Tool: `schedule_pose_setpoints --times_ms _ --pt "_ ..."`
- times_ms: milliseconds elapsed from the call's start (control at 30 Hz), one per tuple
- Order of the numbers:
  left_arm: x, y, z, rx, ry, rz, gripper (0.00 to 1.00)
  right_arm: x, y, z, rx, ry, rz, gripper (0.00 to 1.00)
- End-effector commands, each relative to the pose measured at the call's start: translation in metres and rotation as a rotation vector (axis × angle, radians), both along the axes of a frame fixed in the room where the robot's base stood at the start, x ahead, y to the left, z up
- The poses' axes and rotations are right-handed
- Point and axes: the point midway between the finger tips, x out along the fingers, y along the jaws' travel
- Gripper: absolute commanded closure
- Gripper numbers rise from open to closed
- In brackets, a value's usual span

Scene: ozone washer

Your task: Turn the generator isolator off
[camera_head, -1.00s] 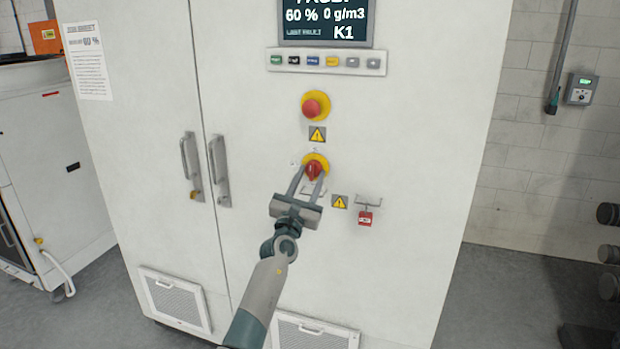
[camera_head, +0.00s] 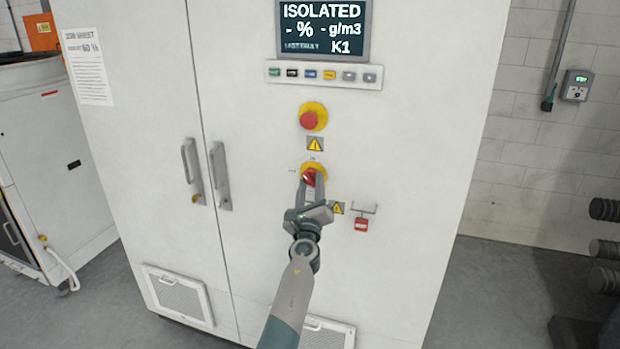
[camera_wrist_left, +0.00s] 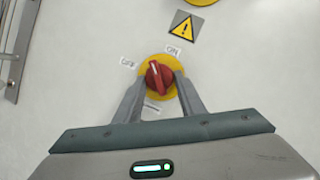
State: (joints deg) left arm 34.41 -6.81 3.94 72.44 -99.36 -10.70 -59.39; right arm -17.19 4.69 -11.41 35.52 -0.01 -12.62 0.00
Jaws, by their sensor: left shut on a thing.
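The generator isolator is a red rotary knob (camera_head: 309,176) on a yellow disc, low on the white cabinet's right door. In the left wrist view the knob (camera_wrist_left: 157,73) shows a pale pointer line tilted up and left, with an OFF label (camera_wrist_left: 128,62) to its left and an ON label (camera_wrist_left: 173,51) above right. My left gripper (camera_head: 311,182) is shut on the knob, one finger on each side; the fingers (camera_wrist_left: 158,82) hide part of its lower edge. The cabinet's display (camera_head: 323,30) reads ISOLATED, with dashes for the values. My right gripper is not in view.
A red emergency stop (camera_head: 309,119) on a yellow disc sits above the isolator. A red padlock (camera_head: 361,224) hangs from a bracket at the right. Door handles (camera_head: 222,176) stand out at the left. The cabinet face right of the padlock is clear.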

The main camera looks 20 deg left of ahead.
Motion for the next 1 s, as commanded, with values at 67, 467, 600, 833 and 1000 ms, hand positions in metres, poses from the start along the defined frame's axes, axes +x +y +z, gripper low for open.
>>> schedule_pose_setpoints --times_ms 67,467,600,833,1000 --pt "0.0 -0.001 0.004 -0.074 0.005 0.0 0.86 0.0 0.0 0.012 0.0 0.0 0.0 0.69" --pt "0.0 -0.004 0.009 -0.452 0.017 0.001 0.86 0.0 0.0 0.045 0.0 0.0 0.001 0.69" --pt "0.0 -0.004 0.01 -0.578 0.02 0.001 0.86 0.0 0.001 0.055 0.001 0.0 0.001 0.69" --pt "0.0 -0.004 0.011 -0.739 0.026 0.001 0.86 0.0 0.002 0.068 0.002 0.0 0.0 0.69" --pt "0.0 -0.004 0.01 -0.81 0.028 0.002 0.86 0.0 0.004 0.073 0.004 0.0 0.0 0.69"
